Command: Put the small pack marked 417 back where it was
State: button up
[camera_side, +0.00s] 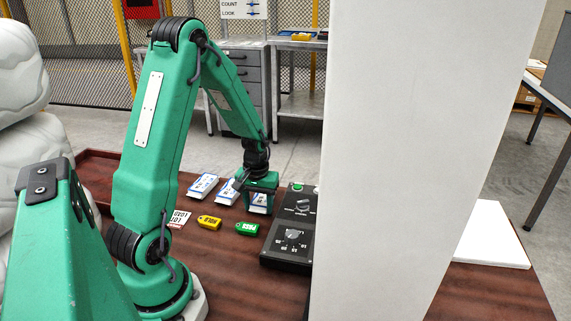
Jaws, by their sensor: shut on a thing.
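Several small white and blue packs are on the brown table. One pack (203,186) lies at the left, and another pack (227,194) is beside it to the right. My gripper (259,205) points down and is shut on a third pack (259,202), the rightmost of the row. The gripper's green body hides the upper part of that pack. I cannot tell whether the pack touches the table. The numbers on the packs are too small to read, so I cannot tell which is 417.
A yellow HOLD tag (209,222), a green PASS tag (247,229) and a printed card (180,217) lie in front of the packs. A black control box (287,238) with dials stands close on the right. A tall white panel (410,150) hides much of the table's right side.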

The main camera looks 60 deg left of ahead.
jog(key=o, duration=1.1)
notch_tip(320, 180, up, 12)
jog(key=shift+r, duration=0.1)
dwell(0.6)
jog(key=shift+s+d+r+m+t, duration=0.95)
jog(key=shift+s+d+r+m, duration=0.85)
jog(key=shift+d, duration=1.4)
jog(key=shift+s+d+r+m+t, duration=1.1)
jog(key=shift+d+r, duration=1.15)
jog(key=shift+d, duration=1)
jog(key=shift+s+d+r+m+t, duration=0.75)
jog(key=shift+s+d+r+m, duration=1.1)
jog(key=shift+d, duration=1.35)
jog(key=shift+w+r+n, duration=0.1)
jog(key=shift+r+n, duration=0.05)
jog(key=shift+n, duration=0.1)
